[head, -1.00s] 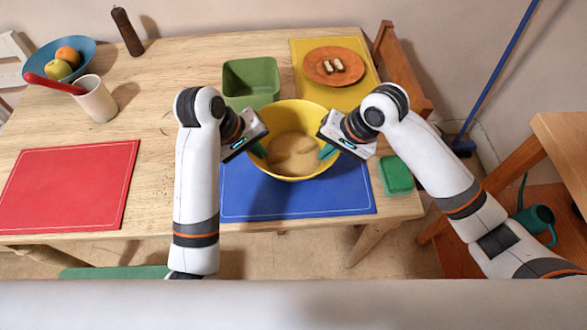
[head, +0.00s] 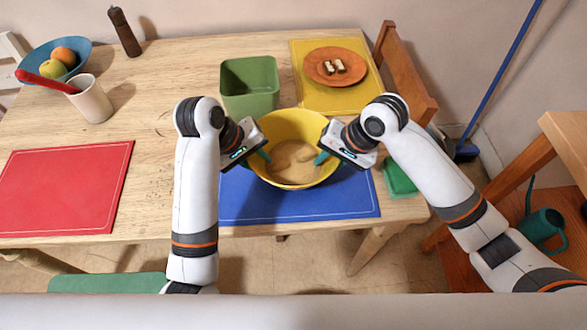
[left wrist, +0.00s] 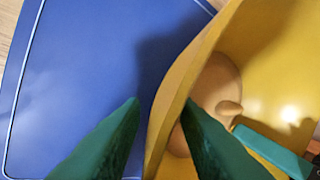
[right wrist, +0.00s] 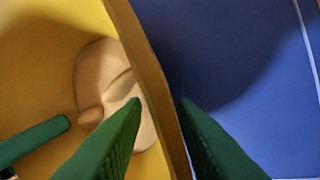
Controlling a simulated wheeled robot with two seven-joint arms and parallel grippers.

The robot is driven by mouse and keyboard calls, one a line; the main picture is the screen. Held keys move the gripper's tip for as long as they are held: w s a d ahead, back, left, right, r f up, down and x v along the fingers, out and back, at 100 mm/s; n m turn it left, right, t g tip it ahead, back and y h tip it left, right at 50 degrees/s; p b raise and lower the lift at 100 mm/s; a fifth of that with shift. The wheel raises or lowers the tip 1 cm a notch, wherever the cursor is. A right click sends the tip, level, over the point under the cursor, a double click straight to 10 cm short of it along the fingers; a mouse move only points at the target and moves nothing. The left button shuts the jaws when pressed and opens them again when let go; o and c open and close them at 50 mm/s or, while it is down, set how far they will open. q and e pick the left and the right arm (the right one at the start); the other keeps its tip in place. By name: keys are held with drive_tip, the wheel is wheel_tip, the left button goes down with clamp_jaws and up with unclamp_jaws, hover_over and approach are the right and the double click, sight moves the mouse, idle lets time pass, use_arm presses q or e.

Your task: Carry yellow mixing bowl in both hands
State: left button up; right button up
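The yellow mixing bowl (head: 290,180) is over the blue placemat (head: 300,206), with a tan dough-like lump (head: 293,155) inside. It looks level. My left gripper (head: 262,158) is at its left rim and my right gripper (head: 321,158) at its right rim. In the left wrist view the bowl wall (left wrist: 172,100) passes between the green fingers. In the right wrist view the wall (right wrist: 160,80) also runs between the fingers.
A green square container (head: 250,85) stands just behind the bowl. A yellow mat (head: 310,100) with an orange plate (head: 335,67) is behind right. A green block (head: 400,180) lies right. A red placemat (head: 65,187) and white cup (head: 92,100) are left. Bare table lies between.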

drive_tip(key=shift+a, duration=0.1)
drive_tip(key=shift+r, duration=0.25)
use_arm(q)
drive_tip(key=v, duration=1.2)
use_arm(e)
drive_tip(key=v, duration=1.1)
drive_tip(key=shift+r, duration=0.3)
use_arm(q)
drive_tip(key=shift+f, duration=0.15)
use_arm(e)
drive_tip(key=shift+s+f, duration=0.1)
drive_tip(key=shift+s, duration=0.05)
